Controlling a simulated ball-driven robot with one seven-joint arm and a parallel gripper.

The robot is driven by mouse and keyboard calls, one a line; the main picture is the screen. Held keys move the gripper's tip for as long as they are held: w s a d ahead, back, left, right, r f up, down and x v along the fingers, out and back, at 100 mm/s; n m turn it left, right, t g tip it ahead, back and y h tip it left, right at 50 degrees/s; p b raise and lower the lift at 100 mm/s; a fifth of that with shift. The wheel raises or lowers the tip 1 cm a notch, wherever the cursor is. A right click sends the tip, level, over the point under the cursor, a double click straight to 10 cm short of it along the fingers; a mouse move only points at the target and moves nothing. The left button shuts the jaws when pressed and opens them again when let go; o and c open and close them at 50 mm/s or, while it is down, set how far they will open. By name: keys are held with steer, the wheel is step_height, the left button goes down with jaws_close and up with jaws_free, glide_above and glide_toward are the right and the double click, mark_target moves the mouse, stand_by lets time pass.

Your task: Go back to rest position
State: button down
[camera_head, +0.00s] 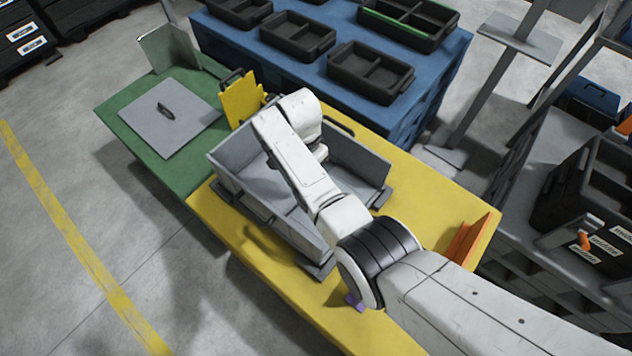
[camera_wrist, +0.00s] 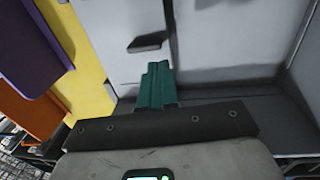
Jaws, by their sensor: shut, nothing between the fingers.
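My gripper (camera_wrist: 156,72) shows in the wrist view as two teal fingers pressed together on a dark bar, with nothing between them. In the head view my white arm reaches over the yellow table (camera_head: 462,191) and bends down above an open grey box (camera_head: 228,182). The arm hides part of the box's inside, and my fingers cannot be made out there. In the wrist view grey panels (camera_wrist: 215,45) and a dark handle (camera_wrist: 146,42) lie beyond the fingertips. I cannot tell whether the fingers touch anything.
A green table (camera_head: 125,115) with a grey plate (camera_head: 165,118) adjoins at left. A yellow upright piece (camera_head: 240,100) stands behind the box. An orange bracket (camera_head: 470,238) stands at right. A blue table (camera_head: 280,62) holds black trays (camera_head: 370,72). The floor at left is clear.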

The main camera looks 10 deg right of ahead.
steer(key=w+a+r+b, duration=0.1)
steer(key=w+a+r, duration=0.2)
steer(key=w+r, duration=0.15)
steer(key=s+d+f+n+t, duration=0.3)
steer(key=s+d+f+n, duration=0.15)
steer(key=s+d, duration=0.75)
steer(key=s+d+r+n+t, duration=0.2)
steer(key=s+d+r+n, duration=0.15)
steer(key=s, duration=0.55)
steer(key=s+d+r+n+t, duration=0.1)
steer(key=s+d+r+n, duration=0.3)
steer(key=s, duration=0.6)
steer(key=s+f+m+g, duration=0.1)
steer(key=s+f+g, duration=0.3)
steer(key=s, duration=0.5)
steer(key=shift+s+d+f+m+y, duration=0.2)
steer(key=shift+d+f+m+y, duration=0.15)
steer(key=shift+f, duration=0.1)
